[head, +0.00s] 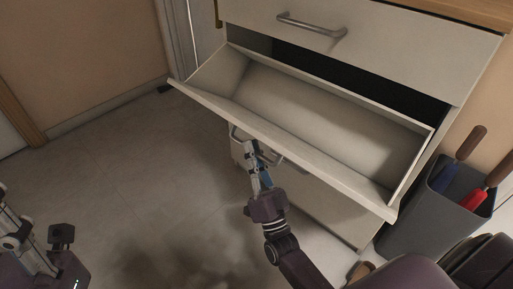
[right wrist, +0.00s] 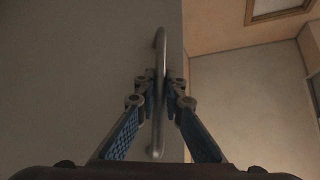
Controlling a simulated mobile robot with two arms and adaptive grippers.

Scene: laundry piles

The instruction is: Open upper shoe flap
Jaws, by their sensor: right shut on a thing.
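The upper shoe flap (head: 290,140) of the white cabinet is tilted outward and down, and the compartment behind it shows empty. My right gripper (head: 254,150) is below the flap's top edge, at its front face. In the right wrist view, my right gripper (right wrist: 160,85) is shut on a grey metal bar handle (right wrist: 161,45), with a finger on each side of it. The flap's front face (right wrist: 90,60) fills the left of that view. My left gripper (head: 35,225) is at the lower left of the head view, fingers apart and empty, away from the cabinet.
A closed drawer with a metal handle (head: 311,26) is above the flap. A lower front panel (head: 325,212) is beneath it. A grey bin (head: 425,210) with red and blue items stands right of the cabinet. The floor (head: 130,170) to the left is clear.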

